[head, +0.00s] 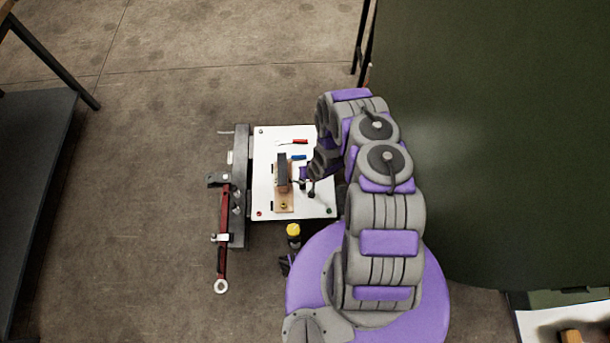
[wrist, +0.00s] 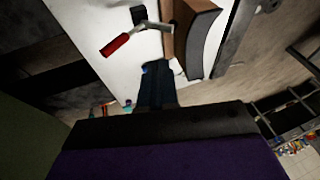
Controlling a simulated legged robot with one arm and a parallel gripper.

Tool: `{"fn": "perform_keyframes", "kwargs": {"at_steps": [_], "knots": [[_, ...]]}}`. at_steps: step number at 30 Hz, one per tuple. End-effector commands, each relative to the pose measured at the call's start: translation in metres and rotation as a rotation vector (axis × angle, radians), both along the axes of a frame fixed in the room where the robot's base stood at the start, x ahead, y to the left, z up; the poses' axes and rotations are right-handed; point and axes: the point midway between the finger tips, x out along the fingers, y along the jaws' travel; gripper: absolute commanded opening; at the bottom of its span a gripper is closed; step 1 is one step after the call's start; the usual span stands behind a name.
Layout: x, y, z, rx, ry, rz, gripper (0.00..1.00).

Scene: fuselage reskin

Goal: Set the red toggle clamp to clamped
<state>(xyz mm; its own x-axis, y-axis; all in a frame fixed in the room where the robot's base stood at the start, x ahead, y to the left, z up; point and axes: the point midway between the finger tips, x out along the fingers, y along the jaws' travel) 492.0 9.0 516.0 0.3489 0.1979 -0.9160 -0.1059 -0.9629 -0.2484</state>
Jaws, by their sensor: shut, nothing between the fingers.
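The red toggle clamp shows in the wrist view as a red handle (wrist: 115,44) on a metal arm that runs up and right toward a wooden block (wrist: 167,35). The handle points away from the block. A dark curved piece (wrist: 203,42) sits along the block. In the head view the wooden block (head: 284,203) is on a white board, and my arm covers much of the clamp area to its right. My gripper (wrist: 157,85) is shut and empty, below the handle in the wrist picture and apart from it. Its tip is over the board in the head view (head: 306,173).
The white board (head: 264,140) also bears a small red-handled tool (head: 300,142) and a blue item (head: 298,157). A yellow-capped bottle (head: 293,231) is in front. A large green panel (head: 490,140) fills the right.

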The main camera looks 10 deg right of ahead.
Motion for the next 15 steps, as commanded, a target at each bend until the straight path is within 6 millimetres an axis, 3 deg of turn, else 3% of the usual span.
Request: {"fn": "perform_keyframes", "kwargs": {"at_steps": [3, 15], "knots": [[0.006, 0.005, -0.023, 0.001, 0.002, 0.0, 0.0], [0.026, 0.025, -0.078, -0.001, 0.001, 0.003, 0.0]]}}
